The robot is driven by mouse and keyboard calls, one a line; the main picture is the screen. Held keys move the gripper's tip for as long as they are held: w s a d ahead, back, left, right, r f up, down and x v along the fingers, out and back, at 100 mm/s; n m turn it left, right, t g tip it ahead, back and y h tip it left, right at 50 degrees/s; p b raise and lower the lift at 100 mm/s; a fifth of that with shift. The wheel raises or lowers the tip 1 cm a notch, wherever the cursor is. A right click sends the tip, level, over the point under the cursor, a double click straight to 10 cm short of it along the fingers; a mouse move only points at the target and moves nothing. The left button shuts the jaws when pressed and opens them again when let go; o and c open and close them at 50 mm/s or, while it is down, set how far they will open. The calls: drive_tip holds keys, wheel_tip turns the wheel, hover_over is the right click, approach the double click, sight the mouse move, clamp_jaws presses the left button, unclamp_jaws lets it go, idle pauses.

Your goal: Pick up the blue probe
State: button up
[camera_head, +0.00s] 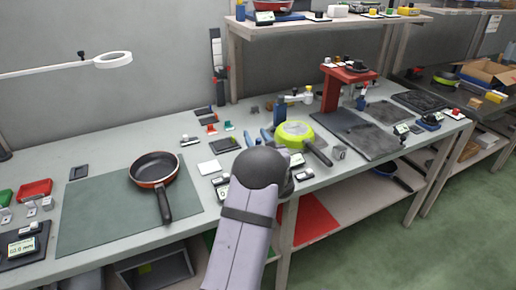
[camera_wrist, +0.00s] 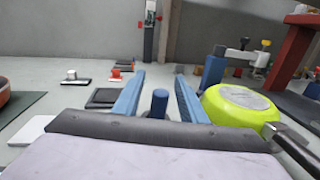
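The blue probe (camera_wrist: 159,103) shows in the wrist view as a short upright blue cylinder. It stands between the two blue fingers of my gripper (camera_wrist: 160,75), with a gap on each side. The fingers are open and point forward over the bench. Its lower end is hidden by the dark wrist edge. In the head view my gripper (camera_head: 257,136) shows only as blue fingertips beyond my grey arm. I cannot make out the probe there.
A lime-green pan (camera_wrist: 240,108) lies upside down just right of my gripper; it also shows in the head view (camera_head: 293,132). A dark pan (camera_head: 153,168) sits on a green mat (camera_head: 90,212) to the left. A red stand (camera_head: 347,74) and another blue upright piece (camera_head: 280,108) are behind.

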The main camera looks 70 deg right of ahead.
drive_tip(key=shift+w+d, duration=0.2)
drive_tip(key=shift+d, duration=0.15)
clamp_jaws()
wheel_tip(320, 180, up, 10)
drive_tip(key=shift+w, duration=0.15)
idle(0.5)
